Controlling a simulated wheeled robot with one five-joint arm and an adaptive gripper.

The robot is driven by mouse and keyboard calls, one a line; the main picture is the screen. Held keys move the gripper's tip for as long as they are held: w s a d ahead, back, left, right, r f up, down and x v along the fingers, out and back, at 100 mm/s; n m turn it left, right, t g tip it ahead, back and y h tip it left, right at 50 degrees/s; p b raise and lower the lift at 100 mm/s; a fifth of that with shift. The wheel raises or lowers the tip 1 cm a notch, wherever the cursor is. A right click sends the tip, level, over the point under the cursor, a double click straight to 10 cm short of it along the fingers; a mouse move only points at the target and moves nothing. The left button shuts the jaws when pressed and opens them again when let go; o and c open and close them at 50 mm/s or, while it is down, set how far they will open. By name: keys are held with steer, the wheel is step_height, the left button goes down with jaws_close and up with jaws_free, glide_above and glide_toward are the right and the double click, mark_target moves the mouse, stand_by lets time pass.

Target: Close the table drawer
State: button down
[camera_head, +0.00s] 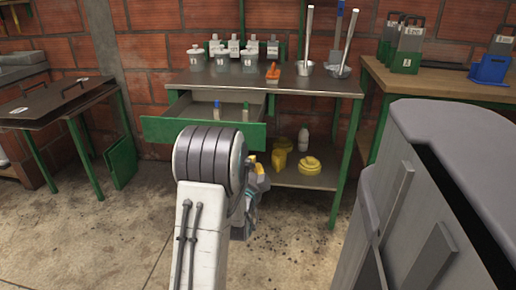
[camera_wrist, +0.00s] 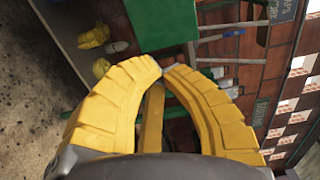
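The table drawer (camera_head: 165,131) is pulled out from the left part of the dark-topped table (camera_head: 335,87) in the head view. Its green front stands well forward, and two small bottles with blue and green tops show inside. My gripper (camera_head: 257,170) is mostly hidden behind my arm in the head view, low by the drawer's right end. In the wrist view, my yellow fingers (camera_wrist: 165,69) curve together with their tips nearly meeting and nothing clearly held. A green panel, apparently the drawer front (camera_wrist: 165,22), shows beyond the tips. Contact cannot be told.
Yellow items (camera_head: 309,165) and a white bottle (camera_head: 303,139) stand on the lower shelf. A grey machine (camera_head: 440,150) blocks the right foreground. A folding table (camera_head: 60,102) stands left. Floor at front left is clear.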

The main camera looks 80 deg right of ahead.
mark_target(259, 141)
steer(key=d+b, duration=0.3)
steer(key=d, duration=0.1)
steer(key=d+b, duration=0.3)
steer(key=d, duration=0.2)
steer(key=shift+w+f+b, duration=0.1)
steer(key=shift+f+b, duration=0.1)
steer(key=shift+b, duration=0.1)
steer(key=shift+d+r+b, duration=0.2)
steer(key=shift+d+b, duration=0.3)
steer(key=shift+d, duration=0.85)
steer(key=shift+d, duration=0.1)
